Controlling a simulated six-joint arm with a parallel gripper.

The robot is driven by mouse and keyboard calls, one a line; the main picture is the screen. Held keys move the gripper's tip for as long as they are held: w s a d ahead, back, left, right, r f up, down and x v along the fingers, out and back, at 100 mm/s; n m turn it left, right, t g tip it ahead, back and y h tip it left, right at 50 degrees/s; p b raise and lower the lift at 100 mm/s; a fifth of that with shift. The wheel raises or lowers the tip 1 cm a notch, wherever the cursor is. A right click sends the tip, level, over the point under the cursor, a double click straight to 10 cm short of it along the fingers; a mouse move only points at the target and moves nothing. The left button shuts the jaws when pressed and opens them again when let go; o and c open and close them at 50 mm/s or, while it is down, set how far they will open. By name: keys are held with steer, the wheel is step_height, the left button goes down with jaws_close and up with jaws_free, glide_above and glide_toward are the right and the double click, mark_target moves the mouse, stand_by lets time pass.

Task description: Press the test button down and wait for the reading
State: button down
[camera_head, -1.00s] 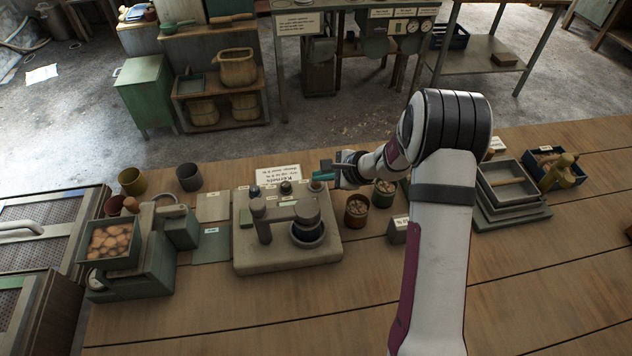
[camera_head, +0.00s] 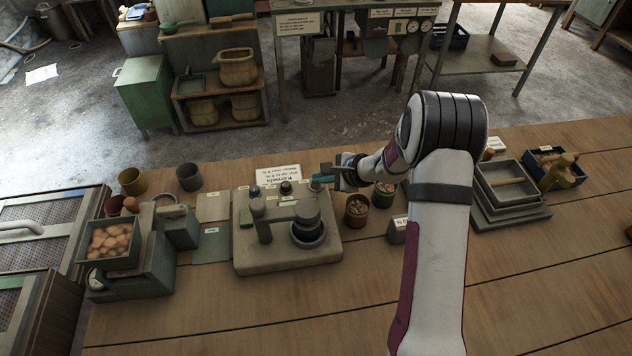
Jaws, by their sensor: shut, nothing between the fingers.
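A pale grey tester (camera_head: 290,257) stands on the wooden bench, with a round dark cup (camera_head: 308,234) and a stubby post on it. Along its back edge is a row of small knobs or buttons with labels: a left one (camera_head: 254,191), a middle dark one (camera_head: 286,187), and a right one (camera_head: 316,185). Which of them is the test button I cannot read.
A white sign (camera_head: 279,174) stands behind the tester. Cups of small pieces (camera_head: 357,210) sit close to its right, below my wrist. A scale with a tray of brown lumps (camera_head: 110,241) stands at the left. The bench front is clear.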

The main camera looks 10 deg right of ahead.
mark_target(320, 185)
steer(key=shift+r, duration=0.1)
stand_by(0.3)
steer(key=shift+r, duration=0.7)
steer(key=shift+r, duration=2.55)
